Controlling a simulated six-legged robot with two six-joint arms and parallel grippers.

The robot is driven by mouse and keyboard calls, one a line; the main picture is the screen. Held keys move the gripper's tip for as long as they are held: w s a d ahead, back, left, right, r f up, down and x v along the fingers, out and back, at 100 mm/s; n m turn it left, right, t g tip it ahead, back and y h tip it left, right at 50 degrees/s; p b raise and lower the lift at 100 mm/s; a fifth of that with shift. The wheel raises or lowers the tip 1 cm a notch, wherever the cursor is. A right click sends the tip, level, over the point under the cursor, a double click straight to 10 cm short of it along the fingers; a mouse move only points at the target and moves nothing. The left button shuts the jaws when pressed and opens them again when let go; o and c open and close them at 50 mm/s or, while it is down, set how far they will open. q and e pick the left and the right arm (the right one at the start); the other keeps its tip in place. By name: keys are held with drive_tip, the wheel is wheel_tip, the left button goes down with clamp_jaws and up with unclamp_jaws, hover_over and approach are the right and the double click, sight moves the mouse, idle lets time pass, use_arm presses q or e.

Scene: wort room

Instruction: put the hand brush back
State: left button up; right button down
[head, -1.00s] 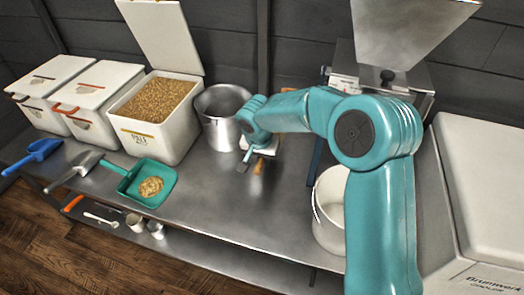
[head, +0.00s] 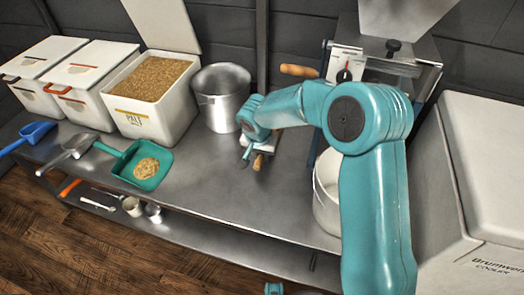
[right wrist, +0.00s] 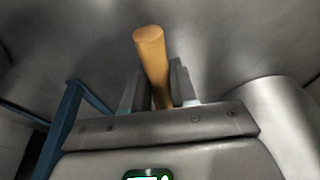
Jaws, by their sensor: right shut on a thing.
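The hand brush shows as a short wooden handle (head: 259,162) in the head view, between the fingers of my right gripper (head: 257,156). In the right wrist view the same handle (right wrist: 151,58) stands up between the two dark fingers (right wrist: 157,90), which are shut on it. The gripper is over the steel bench (head: 220,178), right of and in front of the steel pot (head: 219,105). The bristle end is hidden, and I cannot tell whether the brush touches the bench. My left gripper does not show.
A teal dustpan (head: 128,175) with grain, a metal scoop (head: 72,148) and a blue scoop (head: 33,132) lie at left, before the white bins (head: 92,75). A white bucket (head: 325,200) and the mill (head: 385,68) stand right. Bench between dustpan and bucket is clear.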

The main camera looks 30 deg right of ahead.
drive_tip(key=c, duration=0.8)
unclamp_jaws()
drive_tip(key=shift+r, duration=0.1)
drive_tip(key=p+v, duration=0.4)
drive_tip(key=v, duration=1.2)
drive_tip(key=shift+r, duration=0.15)
